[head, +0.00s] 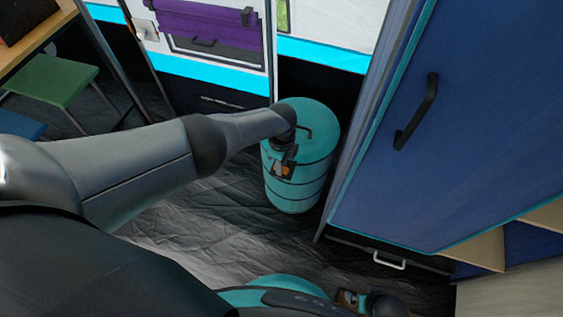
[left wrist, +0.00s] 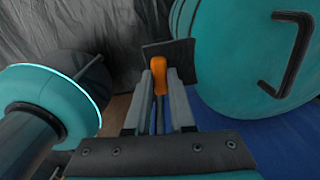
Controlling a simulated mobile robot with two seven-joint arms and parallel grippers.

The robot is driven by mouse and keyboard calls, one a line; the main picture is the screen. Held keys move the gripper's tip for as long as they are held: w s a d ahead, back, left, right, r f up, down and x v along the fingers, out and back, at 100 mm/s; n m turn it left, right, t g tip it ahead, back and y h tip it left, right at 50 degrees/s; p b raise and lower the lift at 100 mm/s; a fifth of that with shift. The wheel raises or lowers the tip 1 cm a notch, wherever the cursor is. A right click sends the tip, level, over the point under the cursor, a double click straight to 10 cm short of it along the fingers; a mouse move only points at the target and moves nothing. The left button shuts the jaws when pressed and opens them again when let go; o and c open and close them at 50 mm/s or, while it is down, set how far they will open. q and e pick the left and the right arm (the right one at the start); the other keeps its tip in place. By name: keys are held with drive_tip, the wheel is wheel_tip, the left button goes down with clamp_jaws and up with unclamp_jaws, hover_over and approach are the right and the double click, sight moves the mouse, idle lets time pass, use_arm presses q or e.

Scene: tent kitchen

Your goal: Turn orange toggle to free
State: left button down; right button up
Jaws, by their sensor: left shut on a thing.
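The orange toggle (left wrist: 158,75) stands upright in front of a small dark plate (left wrist: 181,57) in the left wrist view. My left gripper (left wrist: 159,92) is shut on it, with one grey finger on each side. In the head view the orange toggle (head: 287,170) is a small spot at the end of my left arm, in front of the teal barrel. My left gripper (head: 284,160) is small and dark there, and the arm partly covers it. I cannot make out any marking for the toggle's position.
The teal barrel (head: 303,190) with a dark lid handle stands close by. It also shows in the left wrist view (left wrist: 235,50). A tall blue cabinet (head: 480,110) is on the right. A green stool (head: 50,82) is at far left. Wrinkled grey floor (head: 225,225) lies open between.

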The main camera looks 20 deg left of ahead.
use_arm(q)
drive_tip(key=shift+n, duration=0.6)
use_arm(e)
drive_tip(key=shift+s+d+f, duration=0.2)
drive_tip(key=shift+s, duration=0.05)
use_arm(q)
drive_tip(key=c, duration=0.8)
unclamp_jaws()
drive_tip(key=shift+o, duration=0.2)
drive_tip(key=shift+r, duration=0.1)
